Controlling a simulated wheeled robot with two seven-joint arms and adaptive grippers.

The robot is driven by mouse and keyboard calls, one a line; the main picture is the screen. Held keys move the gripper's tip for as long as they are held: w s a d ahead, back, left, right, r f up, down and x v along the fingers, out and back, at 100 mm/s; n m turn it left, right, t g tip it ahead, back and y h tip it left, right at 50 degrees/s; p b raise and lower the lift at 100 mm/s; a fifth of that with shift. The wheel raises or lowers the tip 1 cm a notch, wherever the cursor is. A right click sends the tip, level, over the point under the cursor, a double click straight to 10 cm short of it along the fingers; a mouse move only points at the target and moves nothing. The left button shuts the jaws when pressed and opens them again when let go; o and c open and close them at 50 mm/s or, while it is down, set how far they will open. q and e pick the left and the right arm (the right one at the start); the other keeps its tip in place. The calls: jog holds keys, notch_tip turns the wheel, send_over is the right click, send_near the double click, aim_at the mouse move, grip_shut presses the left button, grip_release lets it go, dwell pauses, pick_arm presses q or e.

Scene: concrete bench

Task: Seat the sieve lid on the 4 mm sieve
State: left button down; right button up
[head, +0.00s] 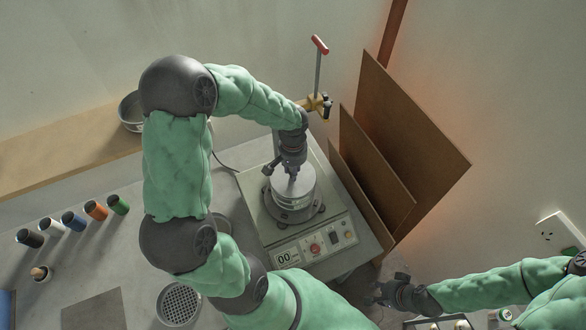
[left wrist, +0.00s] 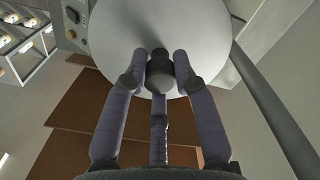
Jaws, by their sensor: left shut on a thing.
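The sieve lid (left wrist: 125,28) is a pale grey disc with a dark round knob (left wrist: 160,72), seen close in the left wrist view. My left gripper (head: 291,179) is shut on this knob, its three fingers around it. In the head view the lid (head: 304,182) is right over the silver sieve stack (head: 293,203) on the shaker. I cannot tell whether the lid touches the top sieve or hangs just above it, and no size mark is readable. My right gripper (head: 380,292) is at lower right, away from the stack; its fingers are too small to judge.
The shaker (head: 262,218) has a display and buttons at its front. A perforated sieve (head: 179,305) lies on the bench at the front. Several coloured jars (head: 96,210) stand at left. Brown boards (head: 408,140) lean at right, near a red-handled tool (head: 319,46).

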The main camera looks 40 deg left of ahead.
pick_arm(q)
jog(key=shift+f+b, duration=0.6)
jog(key=shift+b, duration=0.15)
dwell(0.9)
jog(key=c, duration=0.9)
grip_release()
jog(key=shift+r, duration=0.1)
notch_tip(320, 180, up, 12)
